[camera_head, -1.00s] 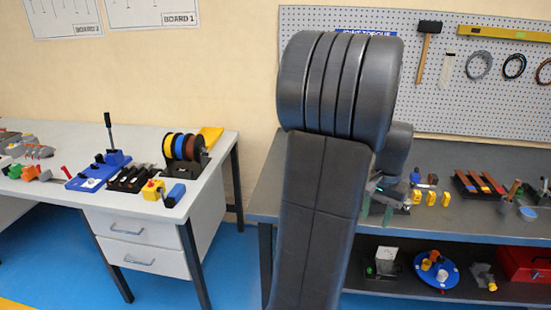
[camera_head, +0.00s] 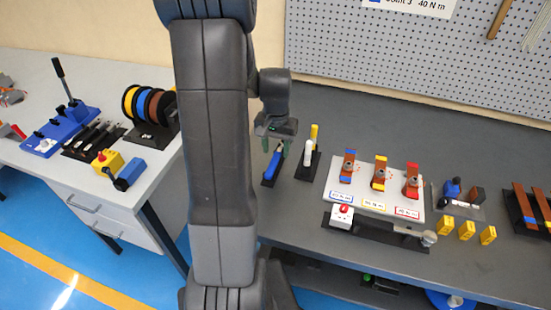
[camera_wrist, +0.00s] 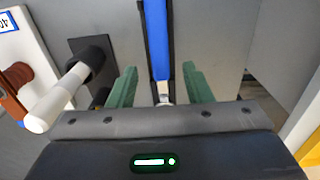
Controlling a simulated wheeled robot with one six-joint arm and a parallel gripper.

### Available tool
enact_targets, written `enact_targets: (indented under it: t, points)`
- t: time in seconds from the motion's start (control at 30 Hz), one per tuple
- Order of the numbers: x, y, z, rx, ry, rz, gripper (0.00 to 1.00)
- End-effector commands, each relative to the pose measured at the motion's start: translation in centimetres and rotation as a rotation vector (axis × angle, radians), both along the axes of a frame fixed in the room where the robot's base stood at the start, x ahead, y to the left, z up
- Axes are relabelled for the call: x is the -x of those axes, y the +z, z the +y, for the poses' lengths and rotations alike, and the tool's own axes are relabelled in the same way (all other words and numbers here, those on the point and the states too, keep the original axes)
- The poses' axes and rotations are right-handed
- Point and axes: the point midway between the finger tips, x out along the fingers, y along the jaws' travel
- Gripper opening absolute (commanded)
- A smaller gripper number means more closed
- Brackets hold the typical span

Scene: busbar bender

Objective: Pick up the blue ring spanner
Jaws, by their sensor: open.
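A long blue-handled tool (camera_head: 273,164), which looks like the blue ring spanner, lies in a narrow black holder near the left end of the dark bench. In the wrist view its blue handle (camera_wrist: 159,40) runs from the top edge down to a bare metal part between the green fingers. My gripper (camera_head: 276,146) is open above its far end, fingers pointing down. In the wrist view my gripper (camera_wrist: 160,72) has one finger on each side of the tool, with gaps; I see no grip. The tool's far end is hidden by the gripper body.
A black holder (camera_head: 306,170) with white and yellow handles stands close to the right. Beyond it is a white board (camera_head: 335,200) with blue, yellow and red-marked pieces. A pegboard (camera_head: 400,60) rises behind. The rear bench is clear.

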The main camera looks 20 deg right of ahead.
Motion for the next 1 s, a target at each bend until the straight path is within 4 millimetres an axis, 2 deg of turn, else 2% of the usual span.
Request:
enact_targets:
  t: [0.1,0.2,0.47,0.57,0.7,0.73,1.0]
  points:
    - [0.1,-1.6,0.1,-0.002,0.000,0.004,0.45]
    - [0.1,-2.4,0.1,-0.001,0.000,0.003,0.45]
    - [0.1,-2.7,0.1,0.000,0.000,0.000,0.45]
    - [0.1,-2.7,0.1,0.000,0.000,0.000,0.30]
    - [0.1,-2.7,0.1,0.000,0.000,0.000,0.02]
    - [0.1,-2.7,0.1,0.000,0.000,0.000,0.00]
    - [0.0,-2.5,0.1,0.001,0.000,-0.001,0.00]
